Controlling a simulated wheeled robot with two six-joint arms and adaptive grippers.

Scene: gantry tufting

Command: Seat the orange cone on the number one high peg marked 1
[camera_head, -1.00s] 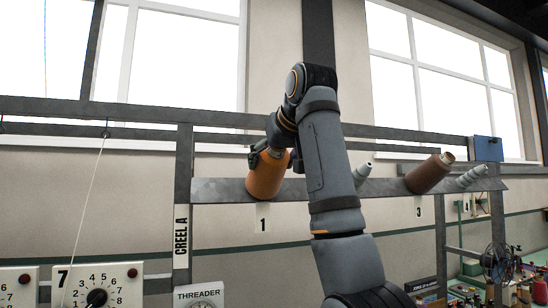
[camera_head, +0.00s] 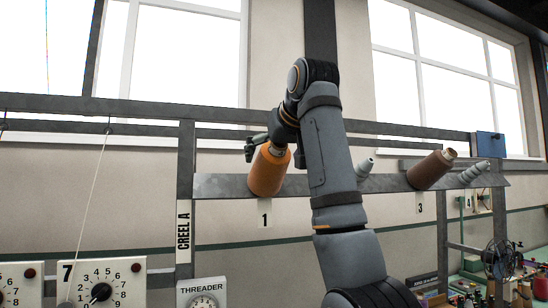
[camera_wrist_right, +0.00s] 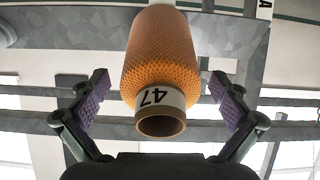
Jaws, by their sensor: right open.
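The orange cone (camera_head: 268,172) sits tilted at the creel rail, just above the label 1 (camera_head: 264,213). The peg marked 1 is hidden, so I cannot see how far the cone is on it. My right gripper (camera_head: 258,148) is at the cone's upper end. In the right wrist view the cone (camera_wrist_right: 161,55) shows its tube end with a tag reading 47. There my right gripper (camera_wrist_right: 161,90) is open, with a finger on each side and clear gaps to the cone. My left gripper is not in view.
A brown cone (camera_head: 431,170) is on the peg marked 3. Bare grey pegs (camera_head: 366,168) (camera_head: 474,172) show to the right. The creel rail (camera_head: 225,187) runs across. A threader box (camera_head: 202,293) and dial panel (camera_head: 105,285) stand lower left.

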